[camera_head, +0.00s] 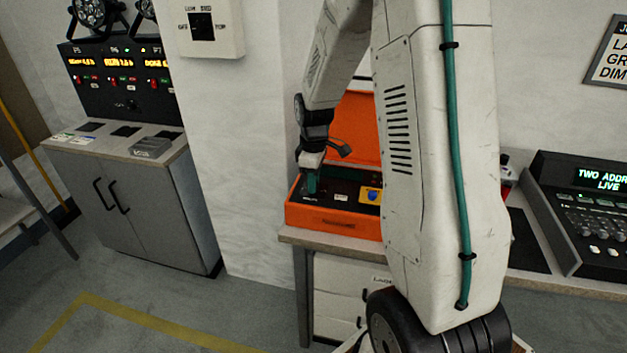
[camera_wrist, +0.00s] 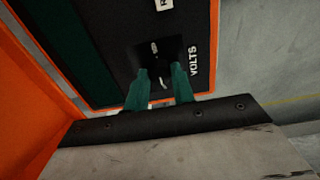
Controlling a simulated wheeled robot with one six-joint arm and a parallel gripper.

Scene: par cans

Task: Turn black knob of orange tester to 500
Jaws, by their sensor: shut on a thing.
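The orange tester (camera_head: 332,222) is an open orange case with a dark panel, on the bench in the head view. Its lid stands up behind the panel. In the wrist view its dark panel (camera_wrist: 112,55) carries the word VOLTS beside the black knob (camera_wrist: 165,66). My gripper (camera_wrist: 161,78) has its green fingers shut on the knob, one on each side. In the head view my gripper (camera_head: 312,183) points down at the left part of the panel, and the knob is hidden there. Small white marks show by the knob, too blurred to read; I cannot tell its setting.
A yellow patch (camera_head: 371,195) is on the tester panel's right side. A lighting console (camera_head: 590,215) stands on the bench at right. A grey cabinet (camera_head: 135,215) with lit dimmer units is at left. The white pillar (camera_head: 245,180) is close to the bench's left end.

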